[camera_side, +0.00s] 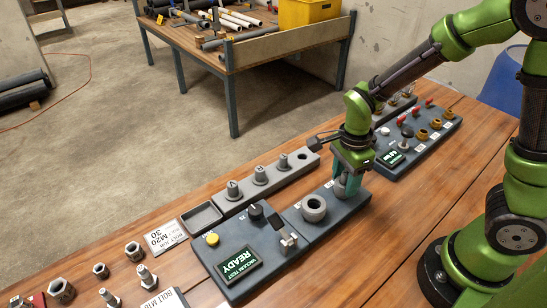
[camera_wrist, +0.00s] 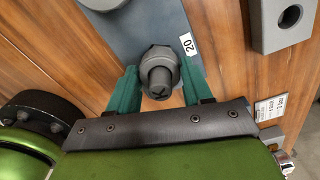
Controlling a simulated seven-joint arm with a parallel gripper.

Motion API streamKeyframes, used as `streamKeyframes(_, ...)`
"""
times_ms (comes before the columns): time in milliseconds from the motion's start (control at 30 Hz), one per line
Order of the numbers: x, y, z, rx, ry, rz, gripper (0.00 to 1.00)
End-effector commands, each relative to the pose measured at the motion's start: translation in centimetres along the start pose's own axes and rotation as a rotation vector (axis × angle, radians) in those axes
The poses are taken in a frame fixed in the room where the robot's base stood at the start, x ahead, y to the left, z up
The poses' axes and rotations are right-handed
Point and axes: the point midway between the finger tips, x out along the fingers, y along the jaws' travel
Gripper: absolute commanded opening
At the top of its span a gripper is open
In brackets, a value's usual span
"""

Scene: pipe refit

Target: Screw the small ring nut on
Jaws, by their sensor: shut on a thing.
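My gripper (camera_wrist: 159,86) has its teal fingers closed on either side of a grey round piece at the end of a dark block (camera_side: 337,218). I take this piece to be the small ring nut (camera_wrist: 158,54); it is a grey collar around a short round stub (camera_wrist: 160,78) with a dark mark on its end. A label reading 20 lies beside it. In the side view the fingers (camera_side: 347,184) reach down onto the block and mostly hide the piece. Whether the thread is engaged cannot be seen.
A larger grey ring (camera_side: 314,207) stands on the same block. Behind it, a grey rack (camera_side: 268,180) holds several marked grey plugs and an empty hole. A test panel (camera_side: 238,262) reading READY is at left, and another panel (camera_side: 418,137) with valves is at right.

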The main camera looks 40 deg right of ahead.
Motion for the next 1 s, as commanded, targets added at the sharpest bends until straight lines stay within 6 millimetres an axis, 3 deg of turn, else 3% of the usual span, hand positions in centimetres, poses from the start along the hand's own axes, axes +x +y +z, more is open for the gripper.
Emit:
streamKeyframes(200, 0.00, -0.02, 0.01, 0.225, -0.001, -0.001, 0.18)
streamKeyframes(533, 0.01, -0.03, 0.00, 0.267, -0.001, 0.000, 0.18)
streamKeyframes(800, 0.04, -0.01, 0.04, 0.650, 0.000, 0.000, 0.18)
streamKeyframes(1000, 0.04, -0.03, 0.00, 0.763, 0.000, -0.001, 0.18)
